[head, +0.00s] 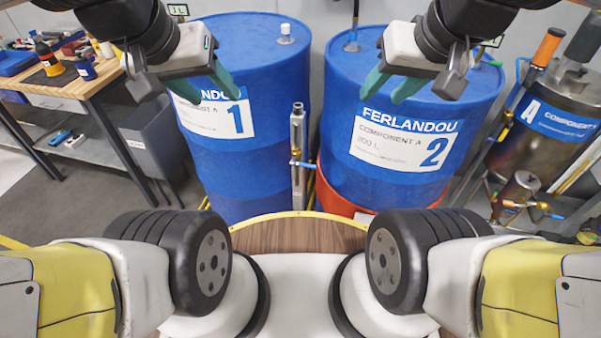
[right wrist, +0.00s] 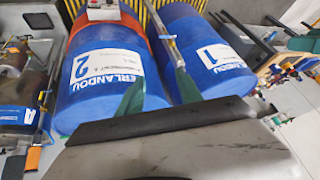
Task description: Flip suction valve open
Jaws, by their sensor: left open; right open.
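A metal pipe (head: 297,150) stands upright between the two blue drums. A small valve with a blue handle (head: 304,164) and an orange part sits on it; I cannot tell whether this is the suction valve or how it is set. The pipe also shows in the right wrist view (right wrist: 167,25). My left gripper (head: 182,88) is open and empty in front of drum 1. My right gripper (head: 412,86) is open and empty in front of drum 2, its green fingers also in the right wrist view (right wrist: 174,97). Neither touches the pipe.
Drum 1 (head: 250,165) and drum 2 (head: 405,185) stand side by side, drum 2 in an orange base. A metal tank (head: 530,150) with a small blue-handled valve (head: 540,206) stands at right. A workbench (head: 75,90) with tools is at left.

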